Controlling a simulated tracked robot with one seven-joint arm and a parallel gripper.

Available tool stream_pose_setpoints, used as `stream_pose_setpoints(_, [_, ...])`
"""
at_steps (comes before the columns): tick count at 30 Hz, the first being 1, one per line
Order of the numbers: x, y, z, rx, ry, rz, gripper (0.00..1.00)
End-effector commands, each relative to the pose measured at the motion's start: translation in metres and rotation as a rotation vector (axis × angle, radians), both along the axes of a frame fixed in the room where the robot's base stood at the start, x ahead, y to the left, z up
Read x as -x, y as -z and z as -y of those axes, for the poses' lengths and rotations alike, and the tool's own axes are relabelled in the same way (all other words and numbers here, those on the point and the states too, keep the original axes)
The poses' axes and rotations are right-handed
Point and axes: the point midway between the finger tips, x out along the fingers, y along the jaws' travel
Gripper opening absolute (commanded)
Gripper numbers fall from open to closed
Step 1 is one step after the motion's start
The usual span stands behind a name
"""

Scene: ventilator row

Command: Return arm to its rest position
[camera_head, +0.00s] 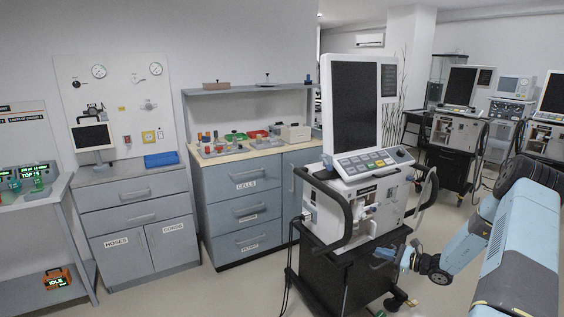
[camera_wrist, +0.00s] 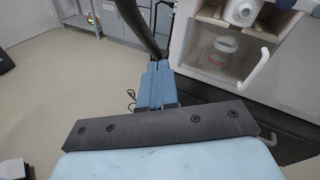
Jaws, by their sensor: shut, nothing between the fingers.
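My arm (camera_head: 480,235) reaches in from the right in the head view, with its elbow raised and its forearm sloping down to the left. My gripper (camera_head: 384,254) is low beside the ventilator cart, in front of its dark lower body. In the wrist view the gripper's fingers (camera_wrist: 157,75) are together and hold nothing. The ventilator (camera_head: 357,150) stands on a black cart, with a dark screen, a tilted key panel and black curved handles. In the wrist view a black handle (camera_wrist: 140,25) passes just beyond the fingertips; I cannot tell whether they touch.
A grey drawer cabinet (camera_head: 240,215) with a shelf stands left of the ventilator. A second cabinet (camera_head: 140,215) and a side table (camera_head: 45,215) are further left. More ventilators (camera_head: 457,125) stand at the back right. The floor (camera_wrist: 60,90) left of my gripper is open.

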Motion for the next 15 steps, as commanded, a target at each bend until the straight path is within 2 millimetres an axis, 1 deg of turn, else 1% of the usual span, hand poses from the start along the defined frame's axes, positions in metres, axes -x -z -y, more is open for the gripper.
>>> stream_pose_setpoints(1, [0.001,-0.017,-0.008,0.037,-0.041,0.013,0.00])
stream_pose_setpoints(3, [0.004,-0.036,-0.019,0.085,-0.096,0.026,0.00])
stream_pose_setpoints(8, [0.014,-0.080,-0.044,0.195,-0.221,0.060,0.00])
stream_pose_setpoints(15, [0.038,-0.139,-0.078,0.365,-0.393,0.110,0.00])
